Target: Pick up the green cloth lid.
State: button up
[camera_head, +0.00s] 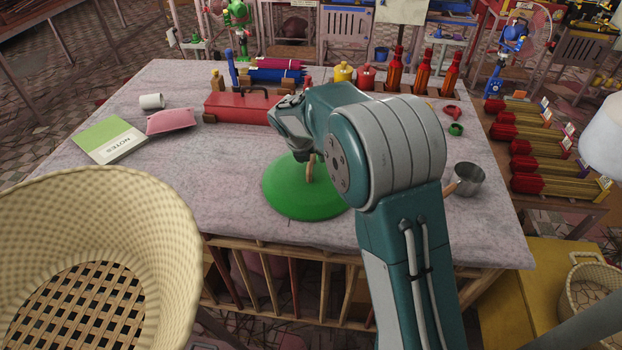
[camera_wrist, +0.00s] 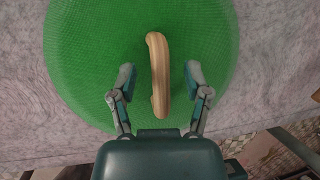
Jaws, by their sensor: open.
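The green cloth lid (camera_head: 293,196) is a round green disc lying on the grey table top near its front edge. It has a curved wooden handle (camera_head: 310,170) standing up in its middle. In the wrist view the lid (camera_wrist: 85,60) fills most of the upper picture, and the handle (camera_wrist: 158,75) runs lengthwise between my fingers. My gripper (camera_wrist: 159,82) is open, with one finger on each side of the handle and a gap on both sides. In the head view my arm hides the lid's right part and my fingertips.
A red toolbox (camera_head: 235,108) stands behind the lid. A metal pan (camera_head: 467,179) is at the right. A green notes book (camera_head: 110,140), pink pouch (camera_head: 171,121) and white cup (camera_head: 152,101) lie at the left. A woven basket (camera_head: 150,215) stands in front left. The table between is clear.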

jog(key=shift+w+f, duration=0.15)
jog(key=shift+f, duration=0.25)
jog(key=shift+c, duration=0.2)
grip_shut()
